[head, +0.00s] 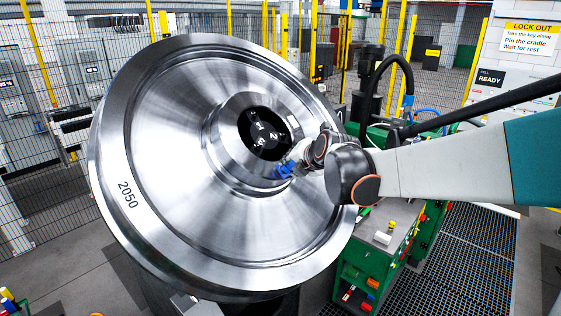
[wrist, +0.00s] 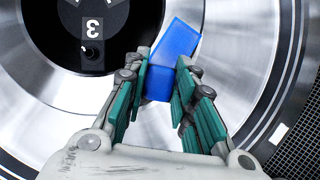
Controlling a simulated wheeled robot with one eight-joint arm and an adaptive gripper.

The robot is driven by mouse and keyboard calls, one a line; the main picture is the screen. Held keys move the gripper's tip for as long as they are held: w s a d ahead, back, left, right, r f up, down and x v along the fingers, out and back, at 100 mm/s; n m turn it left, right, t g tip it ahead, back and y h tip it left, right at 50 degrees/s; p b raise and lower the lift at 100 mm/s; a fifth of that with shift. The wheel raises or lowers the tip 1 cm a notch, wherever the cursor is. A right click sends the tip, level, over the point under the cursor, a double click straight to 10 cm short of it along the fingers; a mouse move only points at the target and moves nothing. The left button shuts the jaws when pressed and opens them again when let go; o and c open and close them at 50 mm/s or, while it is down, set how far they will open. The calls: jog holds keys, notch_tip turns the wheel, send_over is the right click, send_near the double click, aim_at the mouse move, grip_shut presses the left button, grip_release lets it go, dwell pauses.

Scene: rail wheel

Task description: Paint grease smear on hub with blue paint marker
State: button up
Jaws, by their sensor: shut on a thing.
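A large shiny steel rail wheel (head: 170,165) fills the middle of the head view, tilted, with "2050" on its rim. Its raised hub (head: 225,140) surrounds a dark bore plate marked with numbers. My gripper (wrist: 160,90) is shut on the blue marker (wrist: 176,50), held between its green-padded fingers in the wrist view. The marker points toward the hub face beside the dark plate (wrist: 85,30). In the head view the blue marker (head: 284,170) is small at the hub's lower right edge. Whether its tip touches the metal I cannot tell. I cannot make out a grease smear.
A green tool cart (head: 365,262) with bottles and tools stands to the right below the wheel. A wire fence (head: 40,130) with yellow posts runs behind. A lock-out sign (head: 531,37) hangs at the upper right. Dark floor grating (head: 460,265) lies at the lower right.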

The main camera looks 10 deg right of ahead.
jog(key=shift+w+a+f+b, duration=0.3)
jog(key=shift+w+f+b, duration=0.1)
jog(key=shift+f+b, duration=0.1)
dwell(0.3)
jog(key=w+d, duration=0.2)
jog(key=d, duration=0.1)
jog(key=shift+w+d+b, duration=0.15)
jog(key=shift+d+b, duration=0.05)
jog(key=shift+b, duration=0.2)
jog(key=shift+a, duration=0.15)
jog(key=shift+s+a, duration=0.6)
jog(key=shift+a, duration=0.2)
jog(key=shift+s+a, duration=0.6)
jog(key=shift+a, duration=0.15)
jog(key=shift+r, duration=0.15)
